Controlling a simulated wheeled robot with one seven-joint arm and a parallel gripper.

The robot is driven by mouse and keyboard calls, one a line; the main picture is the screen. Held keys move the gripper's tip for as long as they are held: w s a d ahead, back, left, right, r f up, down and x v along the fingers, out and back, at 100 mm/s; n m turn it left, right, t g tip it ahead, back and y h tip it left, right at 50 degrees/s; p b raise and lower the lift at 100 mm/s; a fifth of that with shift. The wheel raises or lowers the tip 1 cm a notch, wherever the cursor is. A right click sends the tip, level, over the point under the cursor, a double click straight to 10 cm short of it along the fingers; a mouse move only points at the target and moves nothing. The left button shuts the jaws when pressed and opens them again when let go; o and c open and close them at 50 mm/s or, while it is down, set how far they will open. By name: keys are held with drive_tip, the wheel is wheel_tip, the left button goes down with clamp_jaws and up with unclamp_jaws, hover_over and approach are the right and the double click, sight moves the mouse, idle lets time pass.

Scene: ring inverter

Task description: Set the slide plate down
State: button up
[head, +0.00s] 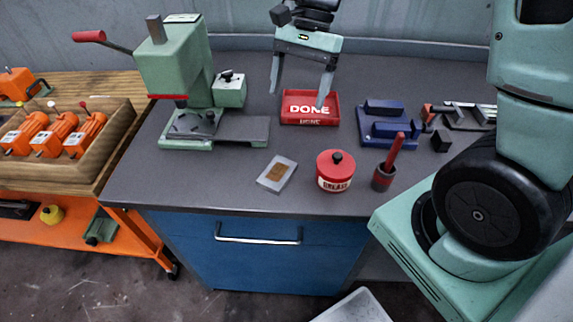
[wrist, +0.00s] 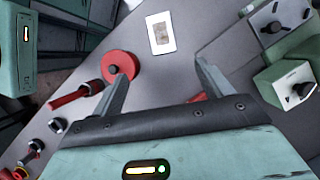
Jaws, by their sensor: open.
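My gripper (head: 297,99) is open and empty, its two fingers spread above the red tray marked DONE (head: 296,122). In the wrist view my gripper (wrist: 161,71) has nothing between its fingertips. A flat grey plate (head: 246,130) lies at the foot of the green press (head: 178,75), left of my gripper. A small pale plate or card with a brown patch (head: 277,174) lies flat on the bench nearer the front edge; it also shows in the wrist view (wrist: 161,33). I cannot tell for sure which one is the slide plate.
A red lidded pot (head: 335,173) and a cup with a red handle (head: 385,172) stand near the front edge. A blue fixture (head: 388,125) sits right of the tray. A wooden crate of orange motors (head: 55,140) is at left. Bench around the pale plate is clear.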

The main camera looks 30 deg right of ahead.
approach(278, 171)
drive_tip(key=shift+s+f, duration=0.15)
drive_tip(key=shift+f, duration=0.35)
drive_tip(key=shift+s+f, duration=0.2)
drive_tip(key=shift+f, duration=0.3)
drive_tip(key=shift+a+x, duration=0.1)
drive_tip(key=shift+x, duration=1.5)
drive_tip(key=shift+a+x, duration=0.15)
drive_tip(key=shift+x, duration=1.4)
drive_tip(key=shift+w+r, duration=0.15)
drive_tip(key=c, duration=1.6)
